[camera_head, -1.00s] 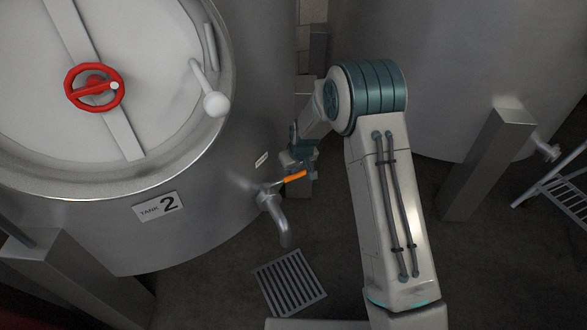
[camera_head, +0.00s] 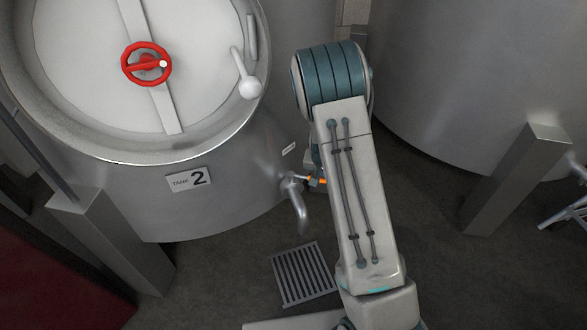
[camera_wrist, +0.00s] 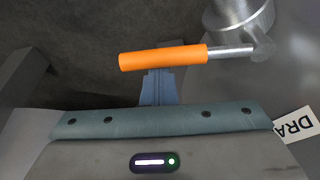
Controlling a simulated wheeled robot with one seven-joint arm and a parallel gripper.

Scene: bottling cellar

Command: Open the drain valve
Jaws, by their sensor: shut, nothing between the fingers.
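The drain valve (camera_head: 290,183) sticks out of the lower wall of tank 2, with a bent metal spout (camera_head: 299,212) pointing down. Its orange lever handle (camera_head: 317,181) points right in the head view, its end close to my arm. In the wrist view the orange handle (camera_wrist: 163,58) lies crosswise, joined by a metal stem to the valve body (camera_wrist: 240,15). My gripper (camera_wrist: 158,85) is shut and empty; its fingers reach up to the handle's near side and partly under it. I cannot tell whether they touch. In the head view my arm hides most of the gripper.
Tank 2 (camera_head: 235,205) has a red handwheel (camera_head: 146,63) on its lid. A floor grate (camera_head: 303,275) lies below the spout. A metal post (camera_head: 513,180) and another tank (camera_head: 450,80) stand right. A label (camera_wrist: 297,125) reading "DRA" shows upside down in the wrist view.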

